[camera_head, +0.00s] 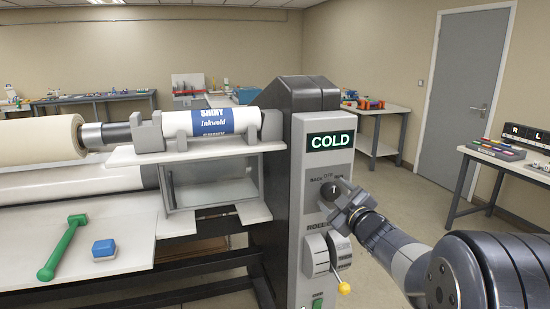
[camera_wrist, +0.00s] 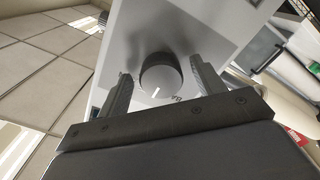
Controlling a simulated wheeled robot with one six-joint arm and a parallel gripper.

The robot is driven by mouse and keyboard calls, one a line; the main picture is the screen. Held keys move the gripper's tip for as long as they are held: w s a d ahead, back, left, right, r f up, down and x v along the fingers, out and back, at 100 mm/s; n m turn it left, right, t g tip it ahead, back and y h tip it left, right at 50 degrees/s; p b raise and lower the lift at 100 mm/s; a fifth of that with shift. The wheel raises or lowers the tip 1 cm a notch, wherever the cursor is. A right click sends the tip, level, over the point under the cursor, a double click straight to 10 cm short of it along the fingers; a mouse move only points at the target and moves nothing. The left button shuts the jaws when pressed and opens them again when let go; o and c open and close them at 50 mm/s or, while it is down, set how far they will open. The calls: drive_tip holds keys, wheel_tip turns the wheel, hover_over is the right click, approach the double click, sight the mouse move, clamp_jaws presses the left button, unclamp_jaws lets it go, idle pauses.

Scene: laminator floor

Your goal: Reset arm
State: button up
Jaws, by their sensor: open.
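My gripper (camera_head: 345,209) is at the front panel of the laminator, close to the dark round knob (camera_head: 329,190). In the wrist view my gripper (camera_wrist: 160,82) is open, with one finger on each side of the knob (camera_wrist: 161,76). I cannot tell whether the fingers touch it. The knob has a white pointer mark. My arm comes in from the lower right.
Below the knob is a roller lever with a yellow tip (camera_head: 344,288). A green-handled tool (camera_head: 62,246) and a blue block (camera_head: 103,249) lie on the laminator's table at left. A side table (camera_head: 508,158) stands at right, with open floor before the door (camera_head: 462,95).

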drive_tip(key=m+p, duration=0.6)
drive_tip(key=shift+a+r+p, duration=0.1)
drive_tip(key=shift+r+p, duration=0.05)
drive_tip(key=shift+p, duration=0.2)
drive_tip(key=shift+s+m, duration=0.2)
drive_tip(key=shift+m, duration=0.1)
drive_tip(key=b+v, duration=0.2)
drive_tip(key=v, duration=0.8)
drive_tip(key=shift+s+f, duration=0.2)
drive_tip(key=shift+s, duration=0.05)
